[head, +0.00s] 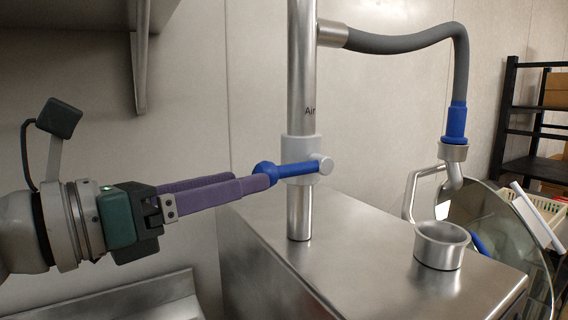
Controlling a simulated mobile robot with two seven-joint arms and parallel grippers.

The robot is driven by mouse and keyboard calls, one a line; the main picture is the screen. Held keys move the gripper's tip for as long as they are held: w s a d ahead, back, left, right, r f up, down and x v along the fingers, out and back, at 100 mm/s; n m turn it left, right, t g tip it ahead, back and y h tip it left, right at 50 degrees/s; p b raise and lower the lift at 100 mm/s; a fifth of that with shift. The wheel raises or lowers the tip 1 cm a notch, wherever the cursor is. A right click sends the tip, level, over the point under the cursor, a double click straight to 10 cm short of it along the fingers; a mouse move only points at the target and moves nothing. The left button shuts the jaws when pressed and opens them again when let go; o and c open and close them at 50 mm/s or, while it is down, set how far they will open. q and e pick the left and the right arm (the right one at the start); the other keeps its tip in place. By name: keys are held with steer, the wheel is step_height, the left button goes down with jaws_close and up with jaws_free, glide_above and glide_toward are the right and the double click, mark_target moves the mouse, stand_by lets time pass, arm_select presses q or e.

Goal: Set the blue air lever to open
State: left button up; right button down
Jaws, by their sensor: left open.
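The blue air lever (293,170) sits on a grey valve body (301,150) on the upright steel pipe (301,60), below the partly hidden label "Air". The lever points left from the valve, roughly level, with a round knob (264,174) at its end. My left gripper (268,181) comes in from the left with its purple fingers reaching the knob. It is open, with the fingertips right at the knob; I cannot tell whether they touch it. My right gripper is not in view.
A grey hose (410,42) runs from the pipe to a blue fitting (456,122) above a steel cup (441,245) on the metal cabinet (350,235). A large bowl (490,225) and a black shelf rack (512,120) stand at right.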

mark_target(294, 169)
arm_select(q)
steer(key=x, duration=0.5)
steer(key=shift+w+d, duration=0.15)
jaws_close()
stand_by(0.4)
stand_by(0.9)
